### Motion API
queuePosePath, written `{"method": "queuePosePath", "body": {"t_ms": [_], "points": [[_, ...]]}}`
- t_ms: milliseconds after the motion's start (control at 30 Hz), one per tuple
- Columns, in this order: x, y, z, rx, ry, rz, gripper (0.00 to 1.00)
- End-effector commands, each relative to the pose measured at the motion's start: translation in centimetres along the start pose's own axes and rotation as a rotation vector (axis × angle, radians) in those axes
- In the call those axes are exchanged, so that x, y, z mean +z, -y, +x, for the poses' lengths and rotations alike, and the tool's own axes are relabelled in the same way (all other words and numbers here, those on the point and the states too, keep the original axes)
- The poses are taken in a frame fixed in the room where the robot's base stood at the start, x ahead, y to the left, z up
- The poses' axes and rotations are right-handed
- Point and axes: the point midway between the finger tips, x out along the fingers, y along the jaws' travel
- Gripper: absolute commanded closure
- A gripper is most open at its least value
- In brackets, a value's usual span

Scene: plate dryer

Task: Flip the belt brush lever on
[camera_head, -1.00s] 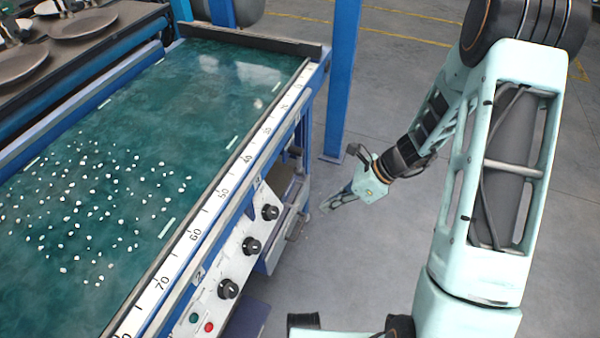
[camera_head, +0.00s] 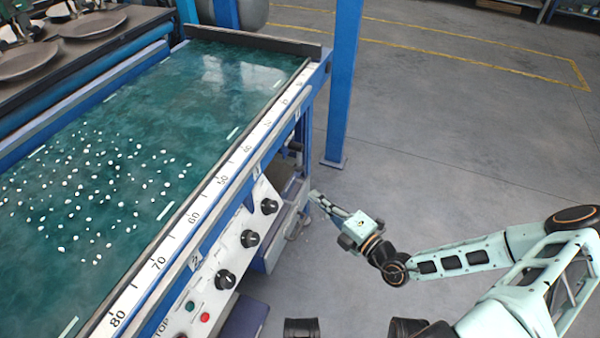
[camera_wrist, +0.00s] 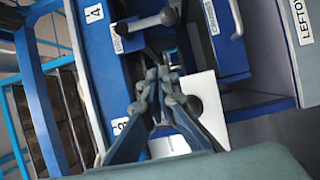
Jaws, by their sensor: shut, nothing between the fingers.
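The small labels beside both are too small to read, so I cannot tell which is the belt brush lever. My gripper (camera_wrist: 160,72) is shut and empty. Its tips are below the first lever in the picture, apart from it. In the head view my gripper (camera_head: 316,197) is by the machine's far lower side.
The plate dryer's green belt (camera_head: 150,130) carries scattered white pieces. Its side has black knobs (camera_head: 250,238), a red button (camera_head: 204,317) and a green button (camera_head: 189,306). A blue post (camera_head: 343,80) stands just beyond my gripper. The floor to the right is clear.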

Motion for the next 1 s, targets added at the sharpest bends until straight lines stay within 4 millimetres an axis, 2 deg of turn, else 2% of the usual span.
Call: {"method": "queuePosePath", "body": {"t_ms": [367, 533, 867, 1000], "points": [[-0.1, 0.1, 0.5, -0.001, -0.004, -0.002, 1.0], [-0.2, 0.2, 2.8, 0.0, -0.005, 0.0, 1.0], [-0.3, 0.3, 9.9, 0.0, -0.006, -0.002, 1.0], [2.0, 0.4, 10.5, -0.002, 0.0, -0.008, 1.0]]}}
